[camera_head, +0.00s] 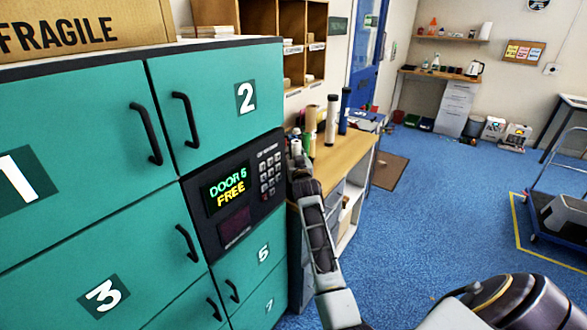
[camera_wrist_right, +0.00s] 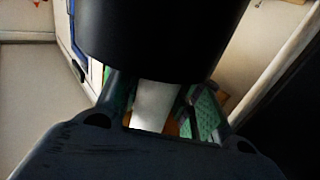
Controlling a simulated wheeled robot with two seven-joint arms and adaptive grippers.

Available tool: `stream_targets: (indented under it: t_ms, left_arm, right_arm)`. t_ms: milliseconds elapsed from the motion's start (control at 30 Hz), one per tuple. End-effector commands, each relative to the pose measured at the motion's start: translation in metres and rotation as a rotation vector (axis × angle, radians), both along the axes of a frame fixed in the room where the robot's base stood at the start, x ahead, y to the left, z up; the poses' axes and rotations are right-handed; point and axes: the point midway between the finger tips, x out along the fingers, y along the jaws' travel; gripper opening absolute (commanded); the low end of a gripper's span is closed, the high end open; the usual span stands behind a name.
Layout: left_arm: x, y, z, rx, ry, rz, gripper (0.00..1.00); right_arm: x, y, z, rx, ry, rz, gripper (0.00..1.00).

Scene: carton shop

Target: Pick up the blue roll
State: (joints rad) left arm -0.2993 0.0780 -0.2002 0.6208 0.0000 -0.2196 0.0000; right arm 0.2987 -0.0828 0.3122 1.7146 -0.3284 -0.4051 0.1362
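The blue roll (camera_head: 344,110) stands upright on the wooden worktop, at the far right of a group of rolls in the head view. My right gripper (camera_head: 297,148) is at the left end of the worktop, left of the blue roll and apart from it. In the right wrist view, the fingers of my right gripper (camera_wrist_right: 155,110) look apart, with a pale strip showing between them. A large dark rounded shape (camera_wrist_right: 150,40) covers the top of that view; I cannot tell what it is. My left gripper is not in view.
A white roll with dark ends (camera_head: 331,125) stands between my gripper and the blue roll. Other rolls (camera_head: 311,118) stand close by. Teal lockers (camera_head: 90,130) rise left of my arm. The worktop (camera_head: 345,155) is bare in front of the rolls.

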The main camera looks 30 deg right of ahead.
Motion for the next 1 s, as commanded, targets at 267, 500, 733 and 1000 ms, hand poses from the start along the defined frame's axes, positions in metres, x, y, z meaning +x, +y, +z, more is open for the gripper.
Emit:
stream_targets:
  t_ms: [267, 500, 733, 1000]
  left_arm:
    - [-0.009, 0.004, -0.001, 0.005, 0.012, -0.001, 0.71]
    - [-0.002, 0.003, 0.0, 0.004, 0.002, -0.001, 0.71]
    - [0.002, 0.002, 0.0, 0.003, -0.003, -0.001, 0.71]
    - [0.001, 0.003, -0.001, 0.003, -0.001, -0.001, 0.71]
  right_arm:
    - [0.0, -0.001, 0.0, -0.001, -0.001, -0.001, 0.31]
    - [0.0, -0.001, 0.0, -0.001, -0.001, -0.001, 0.0]
    - [0.0, -0.001, 0.001, -0.002, -0.001, -0.002, 0.0]
    - [0.0, -0.001, 0.011, -0.003, -0.003, -0.002, 0.0]
